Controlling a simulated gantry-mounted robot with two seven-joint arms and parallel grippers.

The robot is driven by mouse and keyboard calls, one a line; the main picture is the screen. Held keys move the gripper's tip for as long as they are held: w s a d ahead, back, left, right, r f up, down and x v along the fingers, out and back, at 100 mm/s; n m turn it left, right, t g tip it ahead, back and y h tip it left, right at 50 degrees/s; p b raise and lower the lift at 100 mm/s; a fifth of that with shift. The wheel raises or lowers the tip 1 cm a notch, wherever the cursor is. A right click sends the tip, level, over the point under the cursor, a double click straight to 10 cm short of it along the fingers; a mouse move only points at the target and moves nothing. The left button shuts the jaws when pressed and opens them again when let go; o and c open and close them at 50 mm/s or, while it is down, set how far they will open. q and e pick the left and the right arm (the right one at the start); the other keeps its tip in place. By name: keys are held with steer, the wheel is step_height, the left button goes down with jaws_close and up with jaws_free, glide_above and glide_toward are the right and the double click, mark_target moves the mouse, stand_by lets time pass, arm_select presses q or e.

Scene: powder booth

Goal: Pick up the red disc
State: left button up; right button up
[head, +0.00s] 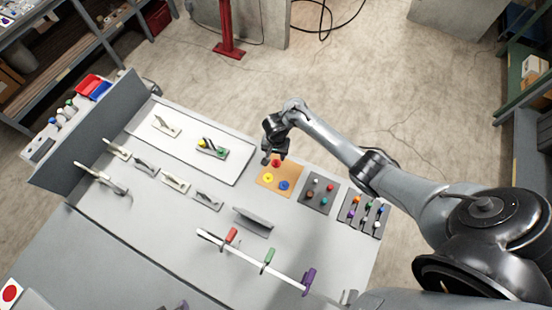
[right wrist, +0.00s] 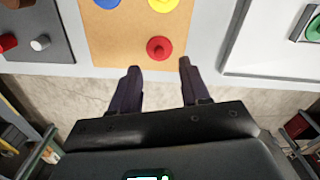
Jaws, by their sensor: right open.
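The red disc (head: 276,163) sits on the orange-tan board (head: 265,185) near the far edge of the workbench, behind a yellow disc (head: 268,177) and a blue disc (head: 284,185). In the right wrist view the red disc (right wrist: 159,48) is round with a raised knob, and lies just beyond the fingertips, roughly centred between them. My right gripper (head: 271,158) is at the board's far edge, close to the red disc; its fingers (right wrist: 158,66) are apart with nothing between them. My left gripper is not in view.
Right of the board are a dark board with small pegs (head: 320,192) and another dark board with coloured pieces (head: 363,212). A white panel (head: 225,165) lies to the left. A white rod with coloured clips (head: 250,258) lies nearer. Several pale tools rest at left.

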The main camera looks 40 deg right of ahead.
mark_target(276, 162)
steer(key=shift+f+b, duration=1.2)
steer(key=shift+f, duration=1.45)
jaws_close()
